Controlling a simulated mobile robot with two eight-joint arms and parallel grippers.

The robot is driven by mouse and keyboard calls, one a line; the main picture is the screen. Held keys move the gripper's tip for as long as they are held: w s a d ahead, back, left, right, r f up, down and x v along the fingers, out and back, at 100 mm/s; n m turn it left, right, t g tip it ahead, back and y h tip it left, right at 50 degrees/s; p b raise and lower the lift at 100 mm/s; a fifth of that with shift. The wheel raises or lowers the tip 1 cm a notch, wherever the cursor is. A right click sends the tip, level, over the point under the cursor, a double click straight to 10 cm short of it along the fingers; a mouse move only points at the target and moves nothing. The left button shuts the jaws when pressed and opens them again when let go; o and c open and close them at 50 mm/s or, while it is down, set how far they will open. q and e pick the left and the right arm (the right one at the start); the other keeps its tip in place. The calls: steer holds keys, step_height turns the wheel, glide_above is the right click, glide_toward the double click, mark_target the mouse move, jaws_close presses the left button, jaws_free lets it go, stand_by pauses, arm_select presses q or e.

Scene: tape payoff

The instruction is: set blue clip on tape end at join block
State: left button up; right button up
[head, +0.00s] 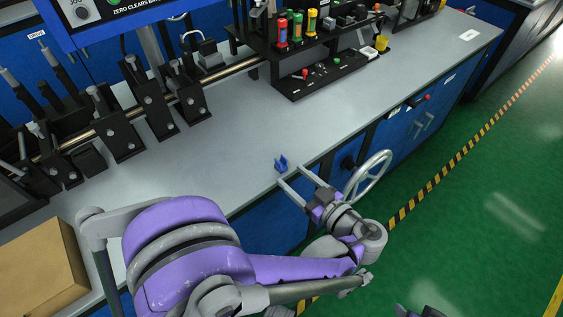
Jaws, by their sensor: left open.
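A small blue clip (281,164) sits on the grey bench top near its front edge. My left gripper (290,174) is open, with its two pale fingers pointing at the clip from the lower right. The fingertips are close to the clip, and nothing shows between the fingers. I cannot make out the tape end or tell which block is the join block. My right gripper's fingers do not show.
Black blocks (158,116) line a metal rail at the back left. A black rack (325,76) with coloured items stands at the back. A cardboard box (38,268) is at lower left. A handwheel (370,176) juts from the bench front. The middle bench top is clear.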

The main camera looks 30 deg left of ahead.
mark_target(285, 165)
arm_select(q)
steer(key=x, duration=0.7)
steer(key=shift+w+d+r, duration=0.1)
steer(key=shift+w+r, duration=0.2)
steer(key=shift+w, duration=0.1)
jaws_close()
